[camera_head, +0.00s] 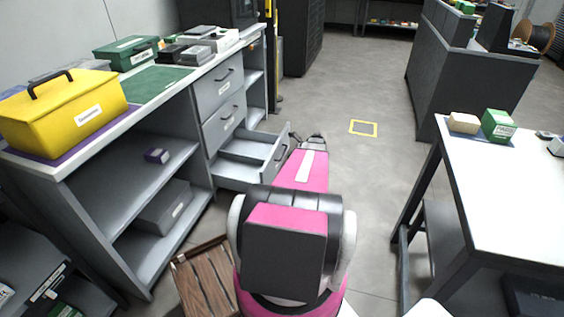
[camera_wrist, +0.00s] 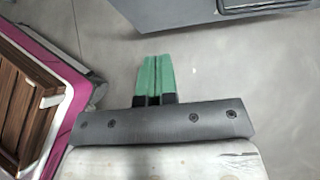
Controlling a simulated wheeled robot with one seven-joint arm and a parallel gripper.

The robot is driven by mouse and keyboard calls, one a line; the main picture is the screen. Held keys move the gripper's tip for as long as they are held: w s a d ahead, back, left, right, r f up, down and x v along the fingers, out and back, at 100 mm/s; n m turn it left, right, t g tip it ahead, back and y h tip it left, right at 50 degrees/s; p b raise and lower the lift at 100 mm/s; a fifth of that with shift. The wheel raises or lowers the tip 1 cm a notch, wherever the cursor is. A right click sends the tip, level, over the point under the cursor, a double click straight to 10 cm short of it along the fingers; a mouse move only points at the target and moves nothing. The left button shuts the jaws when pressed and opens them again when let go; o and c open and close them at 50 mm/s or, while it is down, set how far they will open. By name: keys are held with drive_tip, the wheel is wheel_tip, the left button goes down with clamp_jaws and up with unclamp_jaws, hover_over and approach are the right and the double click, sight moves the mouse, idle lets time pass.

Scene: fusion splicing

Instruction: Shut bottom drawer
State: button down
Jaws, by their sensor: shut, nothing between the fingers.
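The bottom drawer (camera_head: 272,158) of the grey workbench cabinet is pulled out, and its empty inside shows. Its front has a dark handle and faces right. The two drawers above it, the middle (camera_head: 224,121) and the top (camera_head: 217,90), are shut. My gripper is at the far end of my pink arm, just right of the drawer front, mostly hidden by the arm in the head view. In the wrist view its green fingers (camera_wrist: 154,78) are together and empty, over bare floor. A grey panel (camera_wrist: 180,12) at the top there may be the drawer front; I cannot tell.
A slatted wooden crate (camera_head: 206,277) stands on the floor left of my base. A white-topped table (camera_head: 508,173) is at the right. Open shelves (camera_head: 118,190) lie left of the drawers. The floor beyond my arm is clear around a yellow marked square (camera_head: 363,128).

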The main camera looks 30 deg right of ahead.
sight(268, 165)
drive_tip(key=x, duration=0.4)
drive_tip(key=r+x, duration=0.1)
drive_tip(key=x, duration=0.2)
drive_tip(key=w+a+x, duration=0.1)
drive_tip(key=x, duration=0.3)
drive_tip(key=shift+w+a, duration=0.15)
drive_tip(key=shift+w, duration=0.1)
drive_tip(key=shift+w+a+r, duration=0.1)
drive_tip(key=shift+w+a, duration=0.2)
drive_tip(key=shift+w, duration=0.1)
drive_tip(key=w+a, duration=1.8)
drive_tip(key=w, duration=0.3)
drive_tip(key=shift+s, duration=0.1)
